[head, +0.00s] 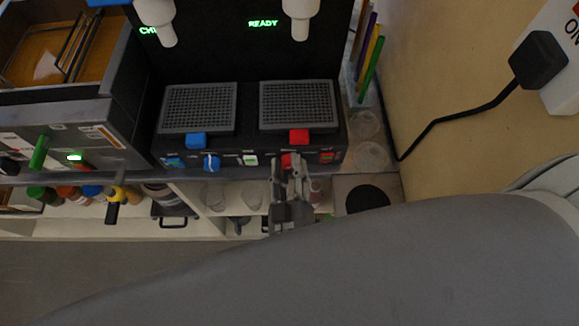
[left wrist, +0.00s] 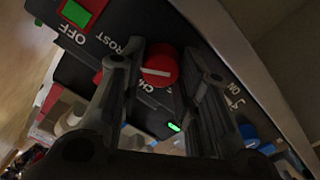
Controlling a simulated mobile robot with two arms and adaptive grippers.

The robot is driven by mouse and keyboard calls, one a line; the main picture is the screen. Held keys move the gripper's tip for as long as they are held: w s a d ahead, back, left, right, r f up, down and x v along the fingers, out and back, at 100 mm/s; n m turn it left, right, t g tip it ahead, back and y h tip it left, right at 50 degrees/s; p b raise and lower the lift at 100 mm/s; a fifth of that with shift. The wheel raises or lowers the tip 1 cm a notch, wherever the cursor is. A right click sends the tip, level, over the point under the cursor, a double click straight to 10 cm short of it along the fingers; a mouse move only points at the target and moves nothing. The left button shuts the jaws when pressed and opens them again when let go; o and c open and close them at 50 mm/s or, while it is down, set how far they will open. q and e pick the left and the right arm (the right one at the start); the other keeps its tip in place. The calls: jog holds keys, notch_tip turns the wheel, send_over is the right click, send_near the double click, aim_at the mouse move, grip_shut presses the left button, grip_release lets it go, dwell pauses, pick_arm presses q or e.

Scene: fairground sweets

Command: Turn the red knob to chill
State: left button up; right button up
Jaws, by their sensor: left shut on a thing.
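The red knob (head: 287,159) is on the front panel of the black two-nozzle machine (head: 240,154), below the right drip tray. My left gripper (head: 290,168) is shut on it from the front. In the left wrist view, the red knob (left wrist: 160,66) sits between the fingers and has a white line across its face. Labels near it include OFF, a partly hidden word ending in ROST, and a partly hidden word starting with CH. I cannot tell exactly which label the line points at. The right display reads READY; the left one is partly covered and starts with CH.
A blue knob (head: 211,163) sits left on the same panel. Red (head: 299,136) and blue (head: 196,140) tabs are under the drip trays (head: 297,104). Colored sticks (head: 371,62) and clear cups (head: 370,157) stand at right. A shelf with bottles (head: 75,195) is below.

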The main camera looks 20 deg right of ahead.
pick_arm(q)
jog(key=n, duration=0.2)
jog(key=shift+f+n, duration=0.1)
jog(key=shift+n, duration=0.3)
jog(key=n, duration=0.2)
jog(key=shift+f+n, duration=0.1)
jog(key=shift+n, duration=0.3)
jog(key=n+b, duration=0.2)
jog(key=n, duration=0.3)
jog(key=shift+n, duration=0.4)
jog(key=o, duration=1)
